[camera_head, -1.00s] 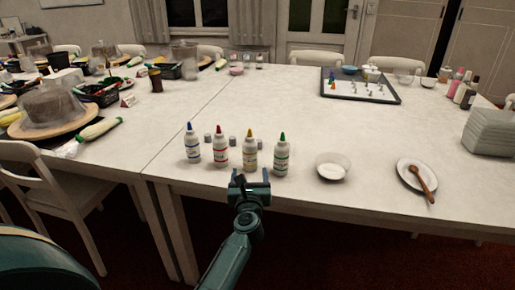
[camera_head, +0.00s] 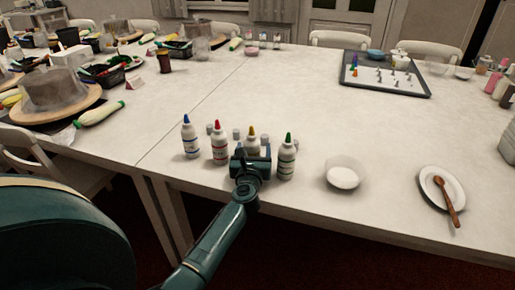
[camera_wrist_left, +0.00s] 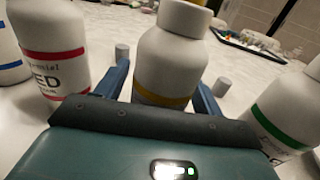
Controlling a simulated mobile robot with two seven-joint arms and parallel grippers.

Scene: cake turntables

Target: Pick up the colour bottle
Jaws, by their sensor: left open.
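Several white colour bottles stand upright in a row near the table's front edge: blue-capped (camera_head: 190,138), red-capped (camera_head: 220,146), yellow-capped (camera_head: 251,136) and green-capped (camera_head: 287,157). My left gripper (camera_head: 251,157) is open at the yellow-capped bottle and hides its lower part in the head view. In the left wrist view the yellow-banded bottle (camera_wrist_left: 170,65) stands between my two blue fingers, one on each side. The red-banded bottle (camera_wrist_left: 55,45) is left of the fingers and the green-banded bottle (camera_wrist_left: 285,110) is right. My right gripper is not in view.
Small grey caps (camera_head: 236,134) stand behind the bottles. A white bowl (camera_head: 343,174) and a plate (camera_head: 431,180) with a wooden spoon (camera_head: 449,203) are to the right. A tray (camera_head: 428,94) lies at the back right. The table middle is clear.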

